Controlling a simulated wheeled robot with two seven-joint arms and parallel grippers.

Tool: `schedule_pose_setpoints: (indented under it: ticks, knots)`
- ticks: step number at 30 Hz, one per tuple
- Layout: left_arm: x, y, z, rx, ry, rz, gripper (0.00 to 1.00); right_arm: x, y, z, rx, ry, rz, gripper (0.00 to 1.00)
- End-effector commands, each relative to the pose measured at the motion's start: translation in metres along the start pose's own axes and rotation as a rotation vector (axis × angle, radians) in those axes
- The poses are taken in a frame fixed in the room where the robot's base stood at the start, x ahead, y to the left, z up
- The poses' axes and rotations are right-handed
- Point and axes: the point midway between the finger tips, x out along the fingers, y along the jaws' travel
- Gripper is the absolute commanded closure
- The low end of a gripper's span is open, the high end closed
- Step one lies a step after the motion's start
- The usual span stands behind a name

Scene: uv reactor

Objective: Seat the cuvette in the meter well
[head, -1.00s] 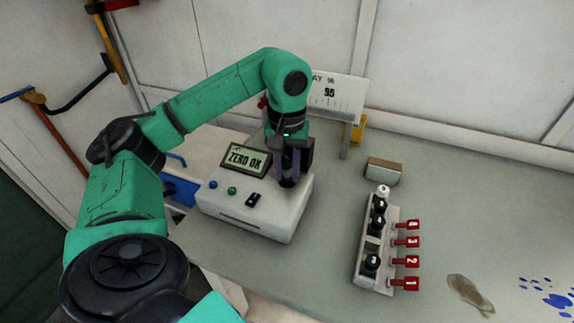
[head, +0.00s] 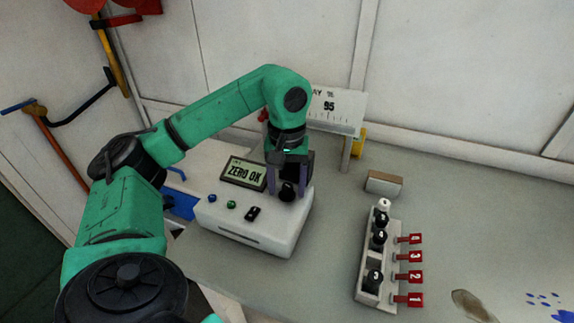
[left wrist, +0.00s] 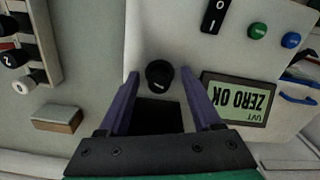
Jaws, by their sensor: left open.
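The white meter (head: 262,232) stands on the bench with its display reading "ZERO OK" (head: 244,172). The cuvette (head: 287,192) shows only as a round black cap on the meter's top; its body is hidden, and I cannot tell how deep it sits. My left gripper (head: 288,187) is open above the meter, one purple finger on each side of the cap. In the left wrist view, the cap (left wrist: 160,74) lies between the fingertips, with gaps at both sides. My right gripper is not in view.
A rack (head: 367,286) of black-capped cuvettes and one white-capped one stands right of the meter, with a vacant slot and red numbered tags. A small box (head: 384,183) lies behind it. A stand with a "95" sign (head: 337,107) is behind the meter. Bench between meter and rack is clear.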

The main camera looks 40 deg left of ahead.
Motion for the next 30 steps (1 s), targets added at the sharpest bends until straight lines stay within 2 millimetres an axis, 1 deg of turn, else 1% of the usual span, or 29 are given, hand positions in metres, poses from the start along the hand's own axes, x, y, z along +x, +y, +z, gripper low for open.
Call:
schedule_pose_setpoints:
  ticks: [2, 5, 6, 8, 9, 12, 15, 18, 20, 30]
  knots:
    - [-0.010, 0.001, 0.000, 0.000, 0.002, 0.003, 0.34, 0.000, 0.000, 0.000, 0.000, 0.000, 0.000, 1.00]
    - [-0.030, 0.001, 0.000, 0.001, 0.004, 0.006, 0.34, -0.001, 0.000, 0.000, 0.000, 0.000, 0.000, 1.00]
    - [-0.047, 0.000, 0.000, 0.000, 0.004, 0.004, 0.34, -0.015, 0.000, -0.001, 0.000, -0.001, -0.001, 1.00]
    - [-0.066, 0.001, 0.000, 0.000, 0.005, 0.005, 0.34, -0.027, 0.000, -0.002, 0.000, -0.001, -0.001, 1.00]
    - [-0.080, 0.000, 0.000, 0.000, 0.006, 0.004, 0.34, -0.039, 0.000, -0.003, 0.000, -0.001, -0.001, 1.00]
    - [-0.111, 0.000, 0.000, 0.000, 0.004, 0.004, 0.34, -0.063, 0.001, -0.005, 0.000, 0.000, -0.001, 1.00]
    - [-0.132, 0.000, 0.000, 0.000, 0.004, 0.003, 0.34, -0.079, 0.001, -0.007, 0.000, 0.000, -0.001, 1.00]
    - [-0.142, 0.000, 0.001, 0.001, 0.002, 0.003, 0.34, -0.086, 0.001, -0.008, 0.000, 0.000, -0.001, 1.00]
    - [-0.144, 0.000, 0.001, 0.001, 0.002, 0.002, 0.34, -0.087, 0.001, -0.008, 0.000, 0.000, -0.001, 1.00]
    - [-0.142, 0.000, 0.001, 0.001, 0.001, 0.002, 0.34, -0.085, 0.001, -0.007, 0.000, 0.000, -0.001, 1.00]
